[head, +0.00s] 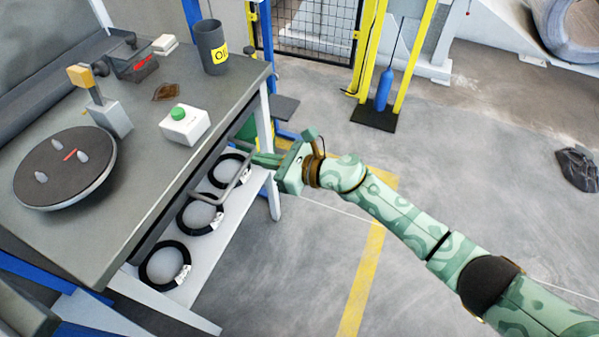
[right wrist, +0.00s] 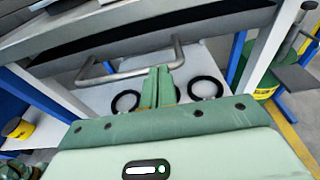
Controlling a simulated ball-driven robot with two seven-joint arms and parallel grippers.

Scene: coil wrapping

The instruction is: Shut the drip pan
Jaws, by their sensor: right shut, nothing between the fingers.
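The drip pan (right wrist: 200,35) sits under the table top, its long front running along the table's edge. A dark gap shows between the table top and the pan's front in the right wrist view. Its grey tubular handle (right wrist: 130,72) sticks out from the front; it also shows in the head view (head: 234,187). My right gripper (head: 258,158) is shut and empty, its fingers close to the handle and pointing toward the pan's front. In the right wrist view the fingertips (right wrist: 158,74) overlap the handle's right part; I cannot tell whether they touch. My left gripper is not in view.
On the table (head: 120,240) are a turntable (head: 62,185), a green-button box (head: 185,124) and a dark cup (head: 212,48). Several black-ringed coils (head: 165,264) lie on the white shelf below.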

